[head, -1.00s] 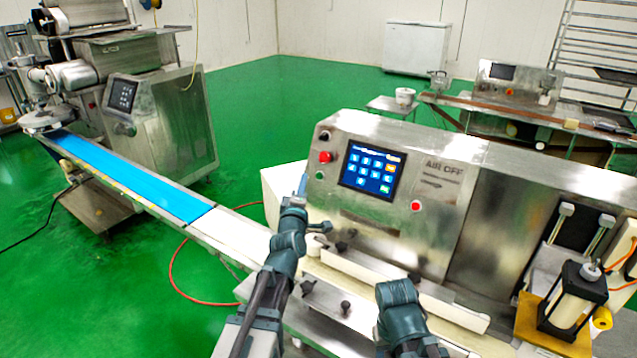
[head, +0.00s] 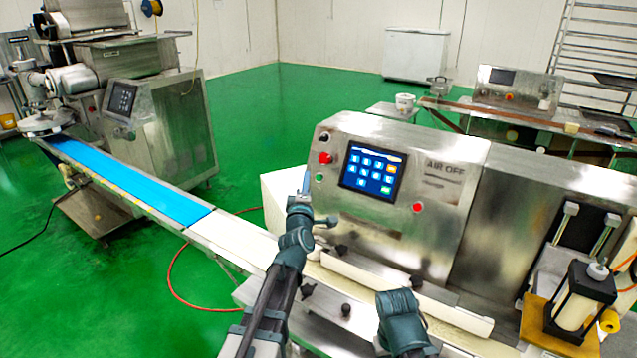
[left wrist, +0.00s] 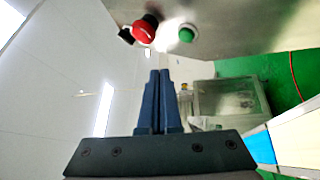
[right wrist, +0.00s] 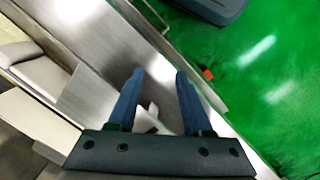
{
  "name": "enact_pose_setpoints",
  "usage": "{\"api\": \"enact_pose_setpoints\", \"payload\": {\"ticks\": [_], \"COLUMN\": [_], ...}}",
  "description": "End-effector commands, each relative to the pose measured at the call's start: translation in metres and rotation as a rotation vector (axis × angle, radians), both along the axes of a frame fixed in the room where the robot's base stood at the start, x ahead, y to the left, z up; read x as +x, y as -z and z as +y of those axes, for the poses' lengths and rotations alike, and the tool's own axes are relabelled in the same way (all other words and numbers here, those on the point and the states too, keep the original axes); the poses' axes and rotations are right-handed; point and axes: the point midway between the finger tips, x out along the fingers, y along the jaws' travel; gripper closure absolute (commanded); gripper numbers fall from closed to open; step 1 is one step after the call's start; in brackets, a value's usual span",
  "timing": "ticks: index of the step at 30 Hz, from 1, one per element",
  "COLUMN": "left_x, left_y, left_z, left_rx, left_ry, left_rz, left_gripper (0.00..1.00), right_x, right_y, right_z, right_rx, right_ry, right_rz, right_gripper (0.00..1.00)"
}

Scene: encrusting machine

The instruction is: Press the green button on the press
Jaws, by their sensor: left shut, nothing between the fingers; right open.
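The press (head: 350,215) is a steel cabinet with a blue touch screen (head: 370,170). Its green button (head: 320,177) is on the left edge of the front panel, below a red knob (head: 325,158). The green button also shows in the left wrist view (left wrist: 187,33), to the right of the red knob. My left gripper (head: 306,180) is shut and empty, pointing up just left of the button and apart from it in the wrist view. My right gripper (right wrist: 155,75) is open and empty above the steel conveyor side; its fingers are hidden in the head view.
A second red button (head: 418,207) sits right of the screen. A blue and white conveyor belt (head: 140,185) runs in from the left. A bar (head: 400,290) with black knobs lies along the press front. A red hose (head: 180,280) lies on the green floor.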

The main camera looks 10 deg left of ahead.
Motion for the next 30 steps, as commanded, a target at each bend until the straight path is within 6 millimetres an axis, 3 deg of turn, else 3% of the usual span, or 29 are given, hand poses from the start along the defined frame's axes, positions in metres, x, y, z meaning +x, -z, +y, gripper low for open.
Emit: {"api": "enact_pose_setpoints", "payload": {"ticks": [3,12,30], "left_x": [0.016,0.033,0.035], "left_y": [0.010,0.018,0.019], "left_z": [-0.006,-0.012,-0.013], "left_rx": [0.000,0.000,0.001], "left_ry": [0.001,0.001,0.001], "left_rz": [0.000,0.001,0.001], "left_gripper": [1.00,1.00,1.00], "right_x": [0.000,0.000,0.000], "right_y": [0.010,0.018,0.019], "right_z": [0.000,0.000,0.000], "right_rx": [0.000,0.000,0.000], "right_ry": [0.000,0.000,0.000], "right_rz": [0.000,0.000,0.000], "right_gripper": [0.50,0.50,0.50]}}
